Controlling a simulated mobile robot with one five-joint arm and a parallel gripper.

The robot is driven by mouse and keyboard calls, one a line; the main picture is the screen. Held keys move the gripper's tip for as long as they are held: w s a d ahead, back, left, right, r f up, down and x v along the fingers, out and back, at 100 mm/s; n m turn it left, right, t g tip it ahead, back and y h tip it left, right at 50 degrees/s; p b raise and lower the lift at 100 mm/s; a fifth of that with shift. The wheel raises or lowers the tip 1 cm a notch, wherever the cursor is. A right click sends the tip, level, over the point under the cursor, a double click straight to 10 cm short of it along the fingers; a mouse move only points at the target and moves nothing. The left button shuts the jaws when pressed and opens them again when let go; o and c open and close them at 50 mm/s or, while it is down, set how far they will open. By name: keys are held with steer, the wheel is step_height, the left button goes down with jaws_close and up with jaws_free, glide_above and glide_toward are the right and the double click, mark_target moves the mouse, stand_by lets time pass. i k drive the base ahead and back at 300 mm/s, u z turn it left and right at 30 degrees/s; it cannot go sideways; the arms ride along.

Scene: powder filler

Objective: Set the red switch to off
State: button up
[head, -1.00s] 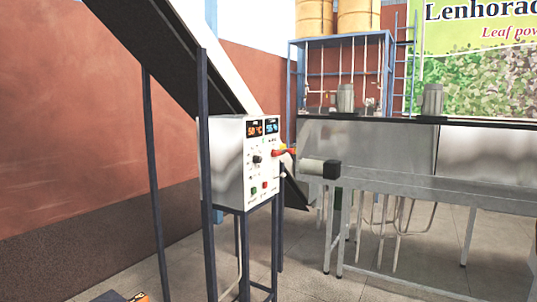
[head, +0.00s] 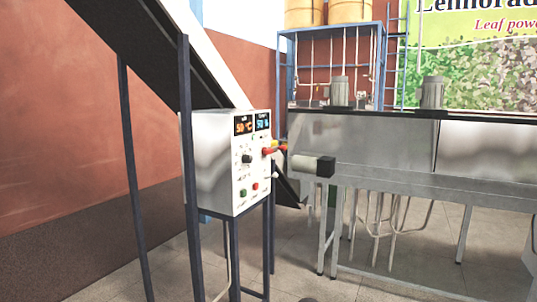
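The control box (head: 214,165) stands on dark legs left of the middle in the head view. The red switch (head: 268,151) is a small red handle on the right part of its front, with a yellow part (head: 280,147) beside it. The handle points out to the right; its exact setting is too small to read. A black knob (head: 247,159) sits to its left. A green button (head: 242,193) and a red button (head: 256,187) are lower on the panel.
A dark sloped conveyor (head: 150,50) rises to the upper left behind the box. A long metal machine (head: 360,145) with a motor (head: 313,165) stands close on the right. The tiled floor (head: 330,288) in front looks mostly clear. A small dark shape (head: 308,299) touches the bottom edge, unclear.

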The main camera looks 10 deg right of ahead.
mark_target(265, 151)
steer(key=z, duration=0.4)
steer(key=k, duration=1.2)
steer(key=z, duration=0.5)
steer(key=i, duration=2.4)
steer(key=u, duration=1.35)
steer(key=i, duration=1.4)
steer(key=u, duration=1)
